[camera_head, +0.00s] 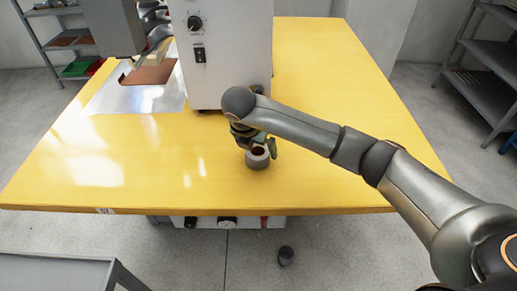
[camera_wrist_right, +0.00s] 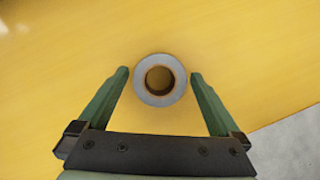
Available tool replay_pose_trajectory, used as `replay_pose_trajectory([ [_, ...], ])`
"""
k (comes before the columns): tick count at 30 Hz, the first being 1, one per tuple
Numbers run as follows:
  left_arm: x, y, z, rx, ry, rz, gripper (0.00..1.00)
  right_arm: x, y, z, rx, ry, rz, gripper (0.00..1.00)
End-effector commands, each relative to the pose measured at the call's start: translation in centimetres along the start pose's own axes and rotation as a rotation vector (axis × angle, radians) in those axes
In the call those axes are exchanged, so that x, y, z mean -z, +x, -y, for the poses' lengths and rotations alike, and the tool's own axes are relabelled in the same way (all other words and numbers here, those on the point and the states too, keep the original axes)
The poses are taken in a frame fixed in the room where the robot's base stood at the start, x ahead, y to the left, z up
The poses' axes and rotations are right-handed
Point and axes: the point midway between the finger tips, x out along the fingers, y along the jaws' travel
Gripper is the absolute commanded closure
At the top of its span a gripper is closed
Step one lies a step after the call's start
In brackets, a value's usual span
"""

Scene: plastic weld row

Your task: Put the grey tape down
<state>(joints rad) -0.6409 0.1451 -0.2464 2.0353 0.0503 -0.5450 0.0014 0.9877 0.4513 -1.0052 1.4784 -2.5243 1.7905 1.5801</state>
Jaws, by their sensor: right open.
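The grey tape (camera_head: 258,161) is a short roll with a brown core, resting on the yellow table (camera_head: 330,90) near its front edge. It also shows in the right wrist view (camera_wrist_right: 144,91), seen from above with its hole facing up. My right gripper (camera_head: 259,147) is open over the tape. In the wrist view its two green fingers (camera_wrist_right: 160,74) stand on either side of the roll, with a gap on each side. The fingers partly cover the tape in the head view. My left gripper is not in view.
A white machine (camera_head: 230,60) stands on the table behind the tape. A metal plate (camera_head: 110,98) with a brown sheet (camera_head: 150,73) lies to its left. The table's right side is clear. A small dark object (camera_head: 286,256) is on the floor in front.

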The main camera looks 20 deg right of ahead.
Motion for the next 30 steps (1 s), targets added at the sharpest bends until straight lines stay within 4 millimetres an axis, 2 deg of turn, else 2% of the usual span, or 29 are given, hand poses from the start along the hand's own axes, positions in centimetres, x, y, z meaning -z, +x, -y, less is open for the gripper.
replay_pose_trajectory([
  [1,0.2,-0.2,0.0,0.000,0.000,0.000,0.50,-0.1,-1.3,-0.1,-0.004,-0.002,0.003,0.00],
  [6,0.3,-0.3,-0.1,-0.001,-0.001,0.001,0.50,-0.1,-5.1,-0.1,-0.004,-0.002,0.004,0.00],
  [13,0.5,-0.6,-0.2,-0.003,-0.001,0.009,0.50,-0.2,-9.1,0.0,-0.001,-0.001,0.003,0.00],
  [18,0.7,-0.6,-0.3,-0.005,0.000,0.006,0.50,-0.1,-10.2,0.0,0.000,-0.001,0.001,0.00],
  [30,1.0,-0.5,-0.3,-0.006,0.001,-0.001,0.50,0.0,-10.2,0.0,0.001,-0.001,0.001,0.00],
])
